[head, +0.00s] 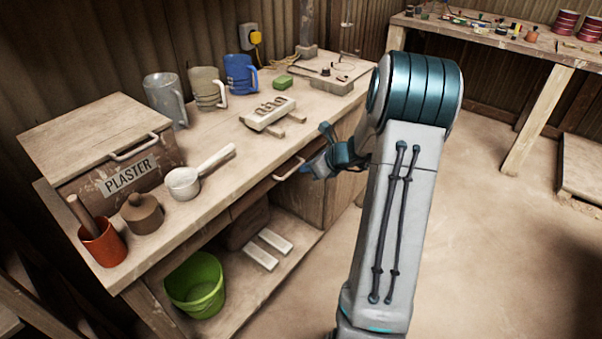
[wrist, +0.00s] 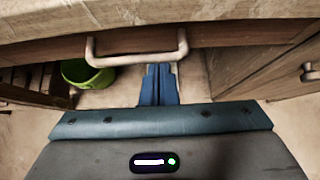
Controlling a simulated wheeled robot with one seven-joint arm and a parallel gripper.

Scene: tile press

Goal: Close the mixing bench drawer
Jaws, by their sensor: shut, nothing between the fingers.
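The mixing bench (head: 222,160) runs along the wall, with its drawer under the top's front edge. The drawer's pale bar handle (head: 289,168) shows left of my gripper (head: 312,166). In the wrist view, the drawer's brown front (wrist: 215,38) lies just below the bench top's edge, and its handle (wrist: 137,57) crosses the upper middle. How far out the drawer stands is hard to tell. My gripper's blue fingers (wrist: 159,70) are together and empty, just below the handle's right half in the picture. I cannot tell whether they touch the drawer.
Mugs, a plaster box (head: 95,140), a pan (head: 184,182) and a mould (head: 268,113) stand on the bench top. A green bucket (head: 196,285) and pale bars (head: 268,248) are on the lower shelf. The floor (head: 480,220) to the right is clear.

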